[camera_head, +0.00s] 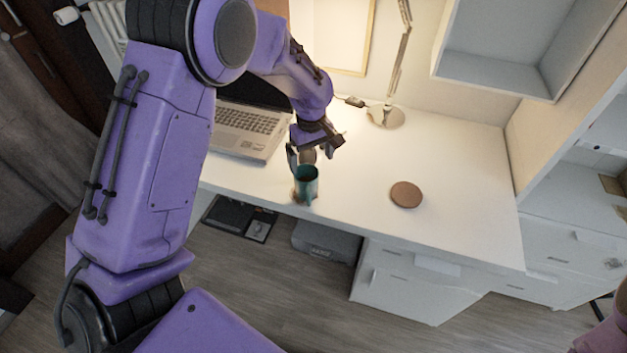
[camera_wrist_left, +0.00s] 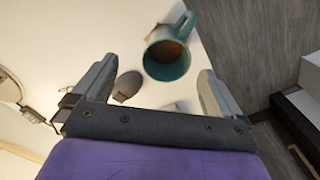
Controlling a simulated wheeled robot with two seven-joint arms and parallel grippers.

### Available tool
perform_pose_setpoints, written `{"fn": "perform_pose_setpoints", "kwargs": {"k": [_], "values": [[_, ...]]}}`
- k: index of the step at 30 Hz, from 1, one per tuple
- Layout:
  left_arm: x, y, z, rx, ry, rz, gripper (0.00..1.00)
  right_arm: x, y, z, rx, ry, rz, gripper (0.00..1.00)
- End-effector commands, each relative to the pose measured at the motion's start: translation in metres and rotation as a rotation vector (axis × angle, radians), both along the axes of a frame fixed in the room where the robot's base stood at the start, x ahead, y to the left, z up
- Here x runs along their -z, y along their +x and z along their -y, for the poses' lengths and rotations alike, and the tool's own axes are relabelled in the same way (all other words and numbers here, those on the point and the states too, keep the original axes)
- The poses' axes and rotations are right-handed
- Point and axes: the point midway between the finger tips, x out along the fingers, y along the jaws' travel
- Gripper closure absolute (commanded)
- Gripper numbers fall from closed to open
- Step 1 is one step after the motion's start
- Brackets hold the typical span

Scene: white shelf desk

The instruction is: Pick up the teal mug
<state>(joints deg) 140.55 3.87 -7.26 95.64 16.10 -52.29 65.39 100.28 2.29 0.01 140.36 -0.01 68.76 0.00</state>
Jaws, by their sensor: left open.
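The teal mug (camera_head: 306,184) stands upright near the front edge of the white desk in the head view. In the left wrist view the mug (camera_wrist_left: 168,60) shows its open top and brown inside, with its handle towards the upper right. My left gripper (camera_head: 314,157) is just behind the mug in the head view. Its two fingers (camera_wrist_left: 152,88) are spread apart, and the mug lies ahead of the gap between them, nearer the right finger. Nothing is held. My right gripper is in neither view.
A laptop (camera_head: 245,132) stands left of the gripper. A round brown coaster (camera_head: 406,194) lies to the right, with clear desk around it. A lamp base (camera_head: 386,116) stands at the back. A dark oval thing, perhaps a mouse (camera_wrist_left: 127,86), lies beside the mug.

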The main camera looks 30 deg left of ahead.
Motion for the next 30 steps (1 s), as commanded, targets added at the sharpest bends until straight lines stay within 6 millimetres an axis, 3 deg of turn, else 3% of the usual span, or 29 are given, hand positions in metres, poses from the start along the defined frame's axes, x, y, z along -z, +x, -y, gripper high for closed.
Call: {"fn": "perform_pose_setpoints", "kwargs": {"k": [3,8,15,23,30], "values": [[0.023,-0.002,-0.002,-0.004,-0.001,-0.003,0.0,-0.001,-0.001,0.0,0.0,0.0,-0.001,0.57],[0.041,-0.004,-0.004,-0.006,-0.001,-0.003,0.0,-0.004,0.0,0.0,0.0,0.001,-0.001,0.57],[0.081,-0.008,-0.003,-0.001,0.0,-0.001,0.0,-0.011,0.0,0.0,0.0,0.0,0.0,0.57],[0.086,-0.006,-0.002,0.001,0.0,0.001,0.0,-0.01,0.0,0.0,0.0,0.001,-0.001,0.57],[0.086,-0.006,-0.002,0.0,0.0,0.001,0.69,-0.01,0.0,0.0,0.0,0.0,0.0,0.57]]}}
